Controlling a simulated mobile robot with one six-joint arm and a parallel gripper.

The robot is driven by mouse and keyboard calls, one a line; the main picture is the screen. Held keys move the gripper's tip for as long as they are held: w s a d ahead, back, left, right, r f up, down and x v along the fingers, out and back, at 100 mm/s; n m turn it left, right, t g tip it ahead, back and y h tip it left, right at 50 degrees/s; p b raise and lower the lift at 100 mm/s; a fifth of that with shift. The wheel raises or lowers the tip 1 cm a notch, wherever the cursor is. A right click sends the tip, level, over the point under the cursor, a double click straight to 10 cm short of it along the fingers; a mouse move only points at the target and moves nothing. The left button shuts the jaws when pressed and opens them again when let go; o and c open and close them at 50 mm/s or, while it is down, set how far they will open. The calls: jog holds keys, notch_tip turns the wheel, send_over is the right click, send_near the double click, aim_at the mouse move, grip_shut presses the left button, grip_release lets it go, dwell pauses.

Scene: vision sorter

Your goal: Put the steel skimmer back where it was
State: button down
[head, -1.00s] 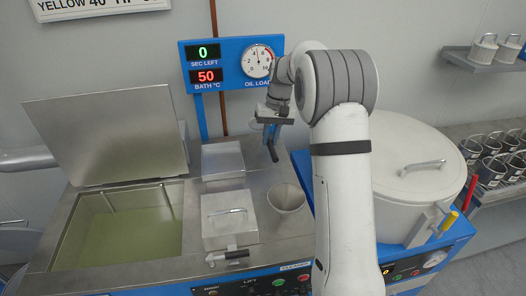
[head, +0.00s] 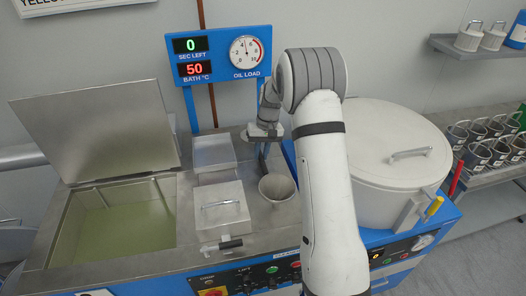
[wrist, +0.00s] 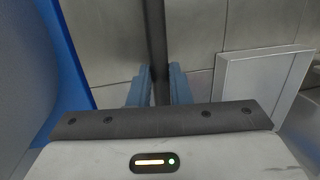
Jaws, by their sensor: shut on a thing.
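My gripper (head: 263,147) is over the steel top of the bath machine, just behind and left of a grey cone-shaped cup (head: 278,190). It is shut on a dark, thin handle, which I take to be the steel skimmer (head: 262,163). The handle points down below the fingers. In the wrist view the dark rod (wrist: 156,40) stands between the two blue fingers of my gripper (wrist: 158,85). I cannot tell whether the skimmer touches the machine top.
An open bath (head: 115,228) with a raised lid (head: 95,130) is at left. Two steel covers (head: 220,213) lie beside the cup. A blue display panel (head: 219,55) stands behind. A large lidded drum (head: 385,150) is at right, beyond my arm. Shelves with pots are farther right.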

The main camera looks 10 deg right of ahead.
jog(key=shift+f, duration=0.15)
jog(key=c, duration=1.3)
grip_release()
jog(key=shift+c, duration=0.2)
notch_tip(320, 180, up, 12)
jog(key=w+d+b, duration=0.1)
jog(key=d+b, duration=0.1)
jog(key=s+a+r+t+h, duration=0.1)
jog(key=s+r, duration=0.3)
jog(key=s, duration=0.3)
jog(key=s+a+r+t, duration=0.1)
jog(key=s+r, duration=0.3)
jog(key=s, duration=0.4)
jog(key=s+f+t+h, duration=0.1)
jog(key=s+f+t, duration=0.1)
jog(key=s, duration=1.7)
jog(key=shift+s+a+f, duration=0.4)
jog(key=shift+a+f, duration=0.05)
